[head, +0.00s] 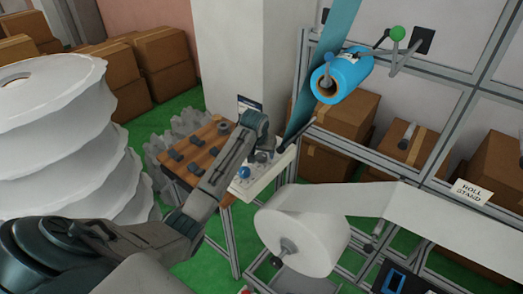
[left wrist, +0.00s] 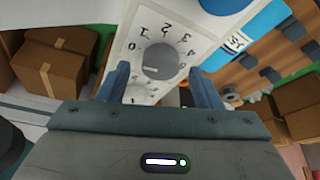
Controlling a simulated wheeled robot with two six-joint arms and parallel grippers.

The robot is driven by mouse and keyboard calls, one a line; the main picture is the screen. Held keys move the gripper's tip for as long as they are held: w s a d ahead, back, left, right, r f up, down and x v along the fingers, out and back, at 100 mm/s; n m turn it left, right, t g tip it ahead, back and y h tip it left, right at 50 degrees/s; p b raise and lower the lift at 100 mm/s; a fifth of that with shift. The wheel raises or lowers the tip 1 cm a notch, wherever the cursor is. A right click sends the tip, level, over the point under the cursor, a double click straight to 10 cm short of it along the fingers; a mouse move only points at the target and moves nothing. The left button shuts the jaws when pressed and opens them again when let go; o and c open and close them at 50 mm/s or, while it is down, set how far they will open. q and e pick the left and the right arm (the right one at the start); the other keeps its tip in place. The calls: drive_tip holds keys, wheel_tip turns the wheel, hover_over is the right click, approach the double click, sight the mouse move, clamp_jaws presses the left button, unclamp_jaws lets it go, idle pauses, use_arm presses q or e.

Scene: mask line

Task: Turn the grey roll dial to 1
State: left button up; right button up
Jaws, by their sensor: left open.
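A grey round dial (left wrist: 162,61) sits on a white panel (left wrist: 118,52) with a ring of printed numbers, 0 to 4 readable, around it. A small pale mark shows on its lower-left side. In the left wrist view my left gripper (left wrist: 158,70) is open, with one finger on each side of the dial; whether they touch it is unclear. In the head view my left gripper (head: 262,155) is over the white panel (head: 250,185), hiding most of the dial. My right gripper is not in view.
A wooden board with dark pegs (head: 190,145) lies to the left. A white roll (head: 300,240) and a blue roll (head: 342,78) are on the frame at right. Large white reels (head: 60,140) stand left.

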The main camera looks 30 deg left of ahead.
use_arm(q)
drive_tip(key=shift+w+f, duration=0.15)
drive_tip(key=shift+f, duration=0.2)
drive_tip(key=shift+a+f, duration=0.1)
drive_tip(key=c, duration=0.7)
drive_tip(key=shift+c, duration=1.4)
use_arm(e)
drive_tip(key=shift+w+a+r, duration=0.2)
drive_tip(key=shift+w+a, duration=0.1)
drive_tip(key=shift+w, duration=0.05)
